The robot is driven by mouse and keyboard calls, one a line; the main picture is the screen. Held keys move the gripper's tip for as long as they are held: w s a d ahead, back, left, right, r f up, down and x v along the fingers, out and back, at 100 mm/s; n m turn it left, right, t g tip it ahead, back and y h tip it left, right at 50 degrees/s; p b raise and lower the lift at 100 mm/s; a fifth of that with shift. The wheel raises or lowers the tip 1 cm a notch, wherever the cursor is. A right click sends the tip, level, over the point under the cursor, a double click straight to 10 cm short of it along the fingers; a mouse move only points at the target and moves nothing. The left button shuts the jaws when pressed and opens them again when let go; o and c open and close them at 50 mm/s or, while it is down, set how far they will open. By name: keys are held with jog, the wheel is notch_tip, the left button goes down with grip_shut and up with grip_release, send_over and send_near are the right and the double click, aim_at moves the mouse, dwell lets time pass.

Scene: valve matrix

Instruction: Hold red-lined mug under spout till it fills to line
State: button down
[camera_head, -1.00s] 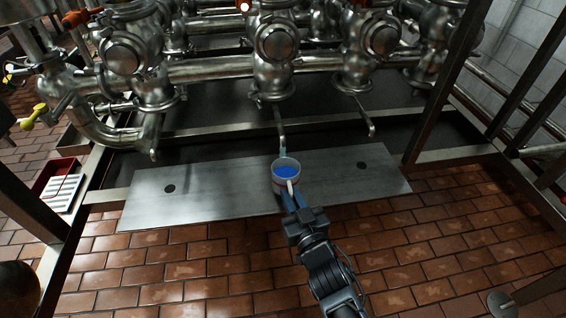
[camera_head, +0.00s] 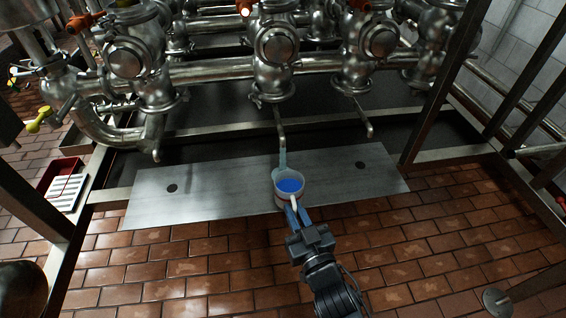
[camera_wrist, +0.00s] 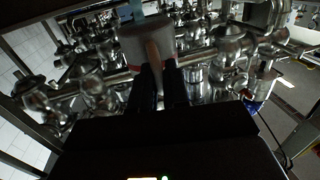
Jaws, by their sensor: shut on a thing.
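My gripper (camera_head: 296,212) is shut on the mug's handle from the near side. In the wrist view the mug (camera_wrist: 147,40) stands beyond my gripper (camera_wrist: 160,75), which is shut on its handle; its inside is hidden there. The middle spout (camera_head: 281,134) hangs above and beyond the mug. A pale bluish streak (camera_head: 282,161) runs from the spout's tip to the mug's far left side. I cannot tell whether it enters the mug.
A metal plate (camera_head: 225,200) with two dark holes lies below the spouts and behind the mug. Another spout (camera_head: 368,130) hangs to the right, and a valve-and-pipe bank fills the back. Frame posts stand on both sides. The near tiled floor is open.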

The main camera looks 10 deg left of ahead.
jog(key=shift+s+d+r+p, duration=0.25)
jog(key=shift+s+r+p, duration=0.35)
jog(key=shift+s, duration=0.25)
jog(key=shift+s+d+r+p, duration=0.25)
jog(key=shift+s+r+p, duration=0.25)
jog(key=shift+s, duration=0.35)
